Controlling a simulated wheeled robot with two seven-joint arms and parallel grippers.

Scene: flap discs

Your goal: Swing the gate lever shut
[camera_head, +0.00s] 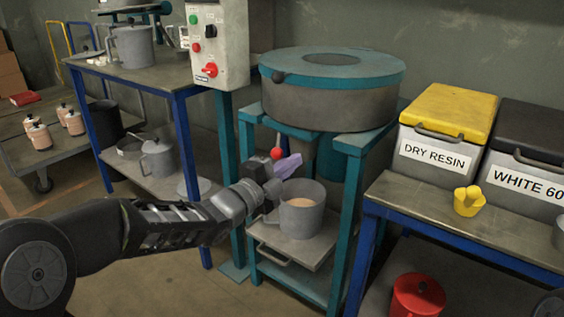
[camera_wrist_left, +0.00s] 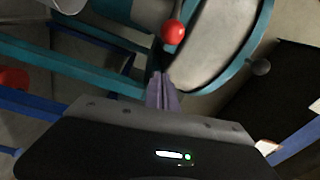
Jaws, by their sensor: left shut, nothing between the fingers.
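The gate lever ends in a red ball knob (camera_head: 277,154) below the round machine drum (camera_head: 335,105). In the left wrist view the red knob (camera_wrist_left: 173,31) hangs on a pale rod just beyond my fingertips. My left gripper (camera_head: 290,165) has purple fingers, shut and empty, just right of and below the knob in the head view. In the left wrist view the shut fingers (camera_wrist_left: 160,88) point toward the knob, and I cannot tell whether they touch it. The gate itself is hidden under the drum. My right gripper is in neither view.
A grey pot (camera_head: 302,209) with tan contents stands on a shelf (camera_head: 318,252) just below my left gripper. Teal frame legs (camera_head: 352,200) flank it. A bench on the right holds a yellow-lidded bin (camera_head: 450,112) and a yellow scoop (camera_head: 468,201). A control box (camera_head: 219,45) stands at upper left.

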